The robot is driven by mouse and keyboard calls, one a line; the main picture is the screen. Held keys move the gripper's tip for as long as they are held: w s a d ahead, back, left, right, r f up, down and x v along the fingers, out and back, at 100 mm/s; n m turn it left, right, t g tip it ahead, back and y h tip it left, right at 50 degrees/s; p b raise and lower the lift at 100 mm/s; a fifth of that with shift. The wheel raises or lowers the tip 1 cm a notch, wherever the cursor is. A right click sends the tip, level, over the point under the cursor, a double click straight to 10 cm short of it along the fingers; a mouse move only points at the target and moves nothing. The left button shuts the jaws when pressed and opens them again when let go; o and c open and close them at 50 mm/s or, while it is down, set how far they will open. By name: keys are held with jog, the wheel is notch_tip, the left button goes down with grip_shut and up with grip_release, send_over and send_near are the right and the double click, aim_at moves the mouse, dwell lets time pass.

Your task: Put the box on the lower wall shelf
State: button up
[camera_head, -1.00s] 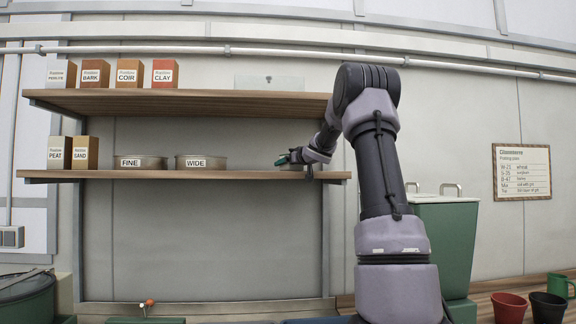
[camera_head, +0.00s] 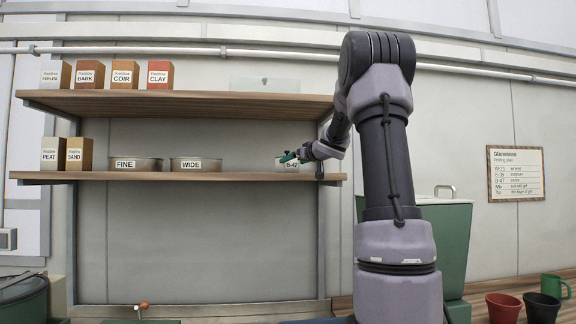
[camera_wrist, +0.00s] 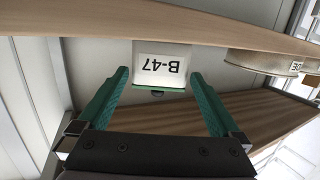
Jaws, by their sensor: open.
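The box is a small pale box with a white label reading B-47 (camera_head: 292,165). It stands on the lower wall shelf (camera_head: 230,176), near its right end. In the wrist view the box (camera_wrist: 162,64) shows upside down, with a green edge and a dark knob below the label. My gripper (camera_head: 288,157) is at the right end of the lower shelf, in front of the box and partly covering it. In the wrist view its green fingers (camera_wrist: 160,73) are spread to either side of the box, with visible gaps, and do not grip it.
Tins marked WIDE (camera_head: 196,164) and FINE (camera_head: 136,164) and boxes PEAT (camera_head: 53,154) and SAND (camera_head: 79,154) stand left on the lower shelf. The upper shelf (camera_head: 190,104) overhangs my gripper. A green bin (camera_head: 445,240) stands at right.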

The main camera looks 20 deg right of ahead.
jog(key=s, duration=0.3)
jog(key=shift+d+r, duration=0.1)
jog(key=shift+r, duration=0.2)
jog(key=s+a+r+m+h, duration=0.2)
jog(key=s+a+m+h, duration=0.15)
jog(key=s, duration=0.25)
jog(key=s+a+f+g+y, duration=0.1)
jog(key=s+a+f+g, duration=0.2)
jog(key=s, duration=0.7)
jog(key=s+a+f+m+g+y, duration=0.1)
jog(key=s+a+f+g, duration=0.2)
jog(key=s+a+f, duration=0.5)
jog(key=s+a+f+m+g+y, duration=0.1)
jog(key=s+a+f, duration=0.5)
jog(key=s, duration=0.8)
notch_tip(320, 180, down, 3)
jog(key=shift+r+g+y, duration=0.2)
jog(key=shift+g+y, duration=0.35)
jog(key=shift+g, duration=0.55)
